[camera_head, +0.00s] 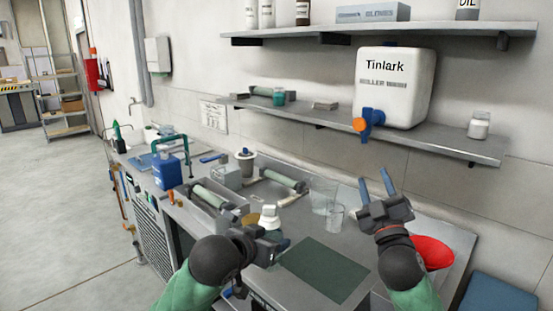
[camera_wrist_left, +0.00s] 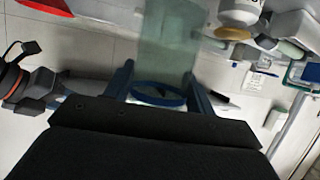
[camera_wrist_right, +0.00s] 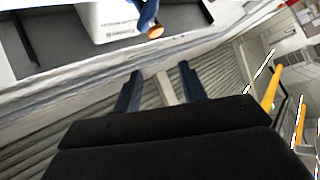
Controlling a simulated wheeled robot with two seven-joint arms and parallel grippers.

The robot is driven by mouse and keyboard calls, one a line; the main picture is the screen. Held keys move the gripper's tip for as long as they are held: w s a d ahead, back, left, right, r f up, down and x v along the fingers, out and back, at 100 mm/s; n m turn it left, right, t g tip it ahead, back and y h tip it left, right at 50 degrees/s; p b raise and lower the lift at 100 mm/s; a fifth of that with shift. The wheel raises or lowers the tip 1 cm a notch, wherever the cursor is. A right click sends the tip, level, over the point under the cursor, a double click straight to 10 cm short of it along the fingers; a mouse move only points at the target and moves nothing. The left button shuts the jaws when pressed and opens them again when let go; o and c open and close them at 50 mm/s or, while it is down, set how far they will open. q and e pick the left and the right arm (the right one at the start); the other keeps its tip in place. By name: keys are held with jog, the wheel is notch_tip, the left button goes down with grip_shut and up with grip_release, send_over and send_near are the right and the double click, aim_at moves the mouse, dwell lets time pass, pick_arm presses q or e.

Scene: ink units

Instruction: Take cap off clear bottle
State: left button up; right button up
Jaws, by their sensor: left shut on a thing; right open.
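My left gripper (camera_head: 278,246) is at the front of the bench and shut. In the left wrist view its fingers (camera_wrist_left: 158,92) close on either side of a blue ring, with a see-through, greenish body (camera_wrist_left: 172,40) beyond it; I take this to be the clear bottle. A white-capped bottle top (camera_head: 269,216) shows just behind this gripper in the head view; its lower part is hidden, so I cannot tell whether it is the held thing. My right gripper (camera_head: 376,188) is open, empty and raised at the right; its spread fingers also show in the right wrist view (camera_wrist_right: 160,88).
A dark green mat (camera_head: 323,270) lies at the front right of the bench. Clear beakers (camera_head: 334,216) stand behind it. A red bowl (camera_head: 432,252) is beside my right arm. A white Tinlark tank (camera_head: 394,88) stands on the lower shelf (camera_head: 440,145).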

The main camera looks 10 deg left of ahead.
jog(key=s+a+r+n+g+y, duration=0.1)
jog(key=s+a+r+n+y, duration=0.1)
jog(key=a+r+n+y, duration=0.6)
jog(key=s+a+r+n+g+y, duration=0.3)
jog(key=s+a+n+g, duration=0.3)
jog(key=a+n+g, duration=0.65)
jog(key=s+a+r+n+g+y, duration=0.35)
jog(key=s+a+n+g, duration=0.3)
jog(key=n+g, duration=1.05)
jog(key=n+t+h, duration=0.5)
jog(key=t+h, duration=0.2)
jog(key=h, duration=1.2)
send_near(269, 205)
jog(key=f, duration=0.3)
jog(key=a+f, duration=0.1)
jog(key=f, duration=0.6)
jog(key=shift+a+f, duration=0.2)
jog(key=shift+f, duration=0.1)
